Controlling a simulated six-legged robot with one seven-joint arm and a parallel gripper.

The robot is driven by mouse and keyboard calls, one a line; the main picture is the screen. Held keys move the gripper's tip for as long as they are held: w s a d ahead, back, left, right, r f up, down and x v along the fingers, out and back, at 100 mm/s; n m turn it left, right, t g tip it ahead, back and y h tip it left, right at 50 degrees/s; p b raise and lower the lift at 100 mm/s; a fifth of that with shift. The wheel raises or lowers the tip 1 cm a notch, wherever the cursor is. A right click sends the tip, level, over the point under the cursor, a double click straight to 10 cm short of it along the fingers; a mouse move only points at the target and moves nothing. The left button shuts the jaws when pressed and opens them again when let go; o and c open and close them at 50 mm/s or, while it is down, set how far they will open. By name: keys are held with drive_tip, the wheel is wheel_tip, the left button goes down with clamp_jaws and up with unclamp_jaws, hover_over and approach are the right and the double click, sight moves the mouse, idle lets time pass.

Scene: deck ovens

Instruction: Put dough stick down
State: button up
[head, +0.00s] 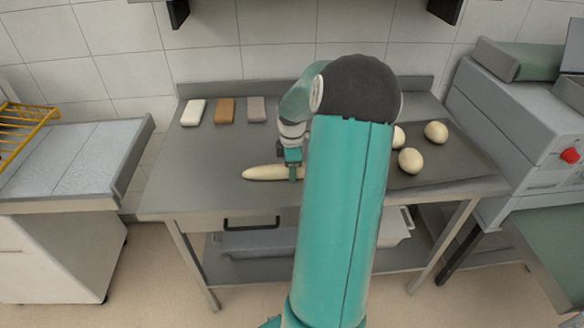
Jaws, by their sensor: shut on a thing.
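The dough stick (264,173) is a pale, elongated roll lying lengthwise across the middle front of the grey metal table (200,190). My gripper (293,173) points down and is shut on the dough stick near the middle of the picture. The stick's left end shows clear of the gripper. Its right part is hidden behind my teal arm. The stick looks level and close to the tabletop; I cannot tell whether it touches it.
White (193,112), brown (225,111) and grey (256,109) blocks stand at the table's back left. Round dough balls (411,161) sit at the right on a dark tray (462,165). A grey machine (510,125) stands further right. The table's left front is clear.

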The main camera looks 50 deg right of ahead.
drive_tip(key=shift+f, duration=0.25)
